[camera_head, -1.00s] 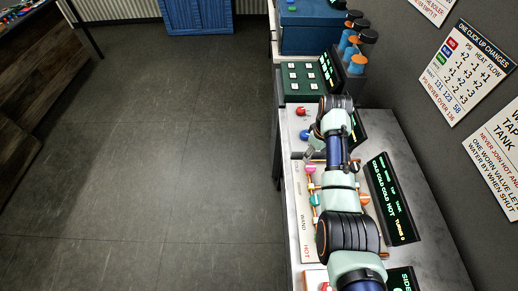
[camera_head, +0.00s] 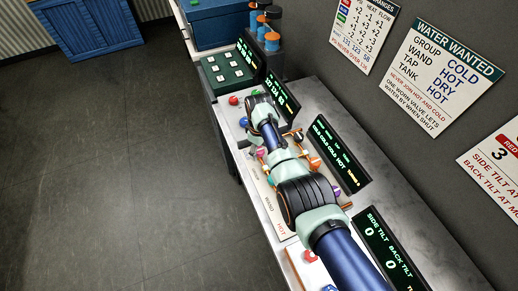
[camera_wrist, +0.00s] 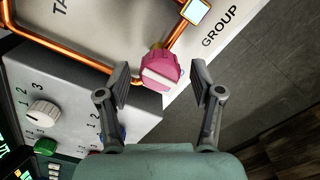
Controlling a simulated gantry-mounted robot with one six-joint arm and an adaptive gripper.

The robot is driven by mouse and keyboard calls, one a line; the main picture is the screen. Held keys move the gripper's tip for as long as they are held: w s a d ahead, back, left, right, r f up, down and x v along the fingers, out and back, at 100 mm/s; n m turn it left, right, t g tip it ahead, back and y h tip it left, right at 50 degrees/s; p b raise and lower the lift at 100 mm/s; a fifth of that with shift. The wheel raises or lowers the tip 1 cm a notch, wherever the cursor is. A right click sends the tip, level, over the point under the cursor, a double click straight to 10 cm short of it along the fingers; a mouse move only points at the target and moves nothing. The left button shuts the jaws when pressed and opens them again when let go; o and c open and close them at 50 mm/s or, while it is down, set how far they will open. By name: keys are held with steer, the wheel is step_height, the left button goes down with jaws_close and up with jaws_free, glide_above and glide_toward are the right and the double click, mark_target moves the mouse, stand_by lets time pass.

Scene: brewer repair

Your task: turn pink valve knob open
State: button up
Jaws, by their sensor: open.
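The pink valve knob (camera_wrist: 160,70) has a pale bar across its face and sits on a copper pipe on a white panel (camera_wrist: 205,55) near the label GROUP. It fills the middle of the wrist view. My gripper (camera_wrist: 159,86) is open, with one finger on each side of the knob. Gaps show between the knob and both fingertips, so I see no contact. In the head view the pink knob (camera_head: 261,151) is a small spot left of my arm, and my arm hides much of the valve panel there.
A grey box with a white dial (camera_wrist: 43,113) and a green knob (camera_wrist: 45,147) lies at the lower left in the wrist view. A display (camera_head: 337,152) reading COLD COLD COLD HOT stands right of my arm, with a tilt display (camera_head: 383,245) nearer. Open floor lies left of the bench.

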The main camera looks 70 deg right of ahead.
steer(key=c, duration=1.1)
steer(key=shift+c, duration=0.2)
steer(key=shift+m, duration=0.4)
steer(key=m, duration=0.3)
steer(key=shift+m, duration=0.3)
steer(key=m, duration=0.4)
steer(key=shift+m, duration=0.3)
steer(key=m, duration=0.4)
steer(key=shift+m+p, duration=0.3)
steer(key=shift+m, duration=2.1)
